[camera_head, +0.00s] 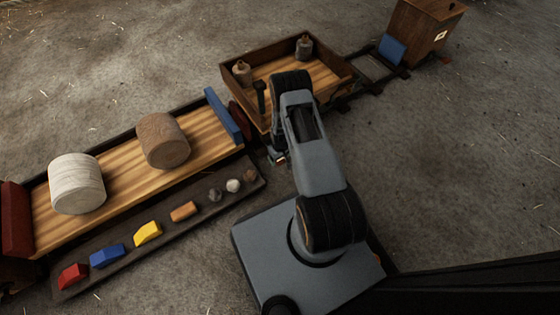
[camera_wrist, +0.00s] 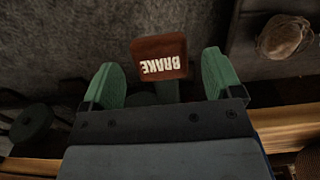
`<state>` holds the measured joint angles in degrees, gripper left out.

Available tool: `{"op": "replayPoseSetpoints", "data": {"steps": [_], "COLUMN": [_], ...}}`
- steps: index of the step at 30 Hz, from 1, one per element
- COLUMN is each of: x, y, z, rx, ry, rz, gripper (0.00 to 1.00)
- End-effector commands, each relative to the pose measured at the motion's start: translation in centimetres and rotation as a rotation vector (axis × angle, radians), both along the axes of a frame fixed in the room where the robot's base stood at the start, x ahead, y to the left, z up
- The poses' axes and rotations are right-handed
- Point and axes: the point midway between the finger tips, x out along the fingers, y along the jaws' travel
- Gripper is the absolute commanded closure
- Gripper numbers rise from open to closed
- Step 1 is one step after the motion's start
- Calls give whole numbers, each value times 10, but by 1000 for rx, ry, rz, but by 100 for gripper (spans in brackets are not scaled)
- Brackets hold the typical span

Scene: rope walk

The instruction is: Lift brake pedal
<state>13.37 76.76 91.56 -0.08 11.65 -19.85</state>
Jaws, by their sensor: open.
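The brake pedal (camera_wrist: 160,48) is a red-brown plate with white letters reading BRAKE, upside down in the wrist view. My gripper (camera_wrist: 158,66) is open, with one green finger to each side of the pedal and a gap at both sides. A green piece shows under the pedal's lower edge. I cannot tell how far the pedal is from the fingertips in depth. In the head view my gripper (camera_head: 279,159) is low beside the wooden tray, mostly hidden by my arm, and the pedal cannot be made out clearly.
A long wooden bed (camera_head: 110,184) at left carries a white roll (camera_head: 77,184) and a brown roll (camera_head: 163,140). A dark strip (camera_head: 216,199) before it holds coloured blocks and stones. The wooden tray (camera_head: 245,101) holds bottles. A brown box (camera_head: 423,30) stands at back right. Right-hand floor is clear.

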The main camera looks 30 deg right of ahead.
Motion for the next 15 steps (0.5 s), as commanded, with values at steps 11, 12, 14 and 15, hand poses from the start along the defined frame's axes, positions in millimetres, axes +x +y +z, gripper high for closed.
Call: {"op": "replayPoseSetpoints", "data": {"steps": [11, 12, 14, 15], "x": [0, 0, 0, 0], "y": [0, 0, 0, 0], "z": [-18, -18, -18, -18], "rx": [0, 0, 0, 0], "ry": [0, 0, 0, 0], "rz": [0, 0, 0, 0], "gripper": [15, 15, 15, 15]}}
